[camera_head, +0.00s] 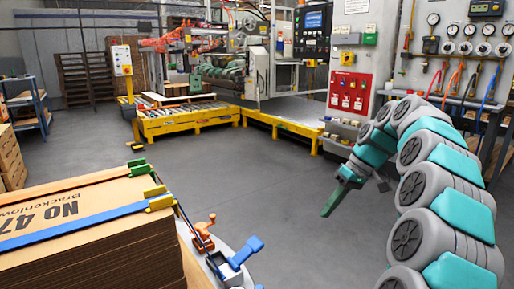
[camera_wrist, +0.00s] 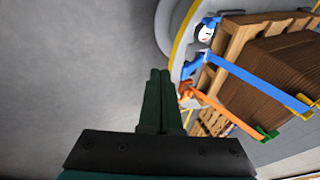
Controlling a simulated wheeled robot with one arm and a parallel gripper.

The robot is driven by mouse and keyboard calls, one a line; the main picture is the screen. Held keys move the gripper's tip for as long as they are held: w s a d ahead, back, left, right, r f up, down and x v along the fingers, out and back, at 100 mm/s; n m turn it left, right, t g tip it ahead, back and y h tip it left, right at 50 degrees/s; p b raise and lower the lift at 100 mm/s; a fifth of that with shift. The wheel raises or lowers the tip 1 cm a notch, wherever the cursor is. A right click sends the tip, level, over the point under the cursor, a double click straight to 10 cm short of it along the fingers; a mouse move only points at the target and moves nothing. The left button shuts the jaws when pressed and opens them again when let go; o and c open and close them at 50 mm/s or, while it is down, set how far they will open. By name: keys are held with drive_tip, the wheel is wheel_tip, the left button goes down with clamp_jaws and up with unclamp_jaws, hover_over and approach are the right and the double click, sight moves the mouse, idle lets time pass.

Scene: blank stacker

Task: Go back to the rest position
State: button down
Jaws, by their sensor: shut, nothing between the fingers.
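My gripper (camera_head: 334,200) hangs in the air over the open floor, at the end of my grey and teal arm, right of centre in the head view. Its green fingers point down and to the left. In the wrist view the fingers (camera_wrist: 160,92) lie side by side, shut, with nothing between them. It is apart from everything around it. No rest mark or stand shows in either view.
A strapped stack of cardboard blanks (camera_head: 90,225) stands at the lower left, with an orange and a blue tool (camera_head: 240,252) beside it. Yellow-framed conveyors (camera_head: 190,122) and a red switch panel (camera_head: 349,92) stand behind. The grey floor (camera_head: 260,170) between is clear.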

drive_tip(key=s+a+m+g+h, duration=0.1)
drive_tip(key=s+a, duration=0.3)
drive_tip(key=s, duration=0.4)
drive_tip(key=s+a+h, duration=0.1)
drive_tip(key=s+a, duration=0.3)
drive_tip(key=s, duration=0.5)
drive_tip(key=s+d+f+m+h, duration=0.1)
drive_tip(key=s+f, duration=0.2)
drive_tip(key=s, duration=0.5)
drive_tip(key=s+d+f+m+h, duration=0.1)
drive_tip(key=s+f, duration=0.3)
drive_tip(key=s, duration=0.4)
drive_tip(key=s+d+f+m+h, duration=0.1)
drive_tip(key=s+d+f+m, duration=0.1)
drive_tip(key=s, duration=0.5)
drive_tip(key=shift+s+f+m+g+h+p, duration=0.3)
drive_tip(key=shift+s+f+m+h+p, duration=0.15)
drive_tip(key=shift+f, duration=0.3)
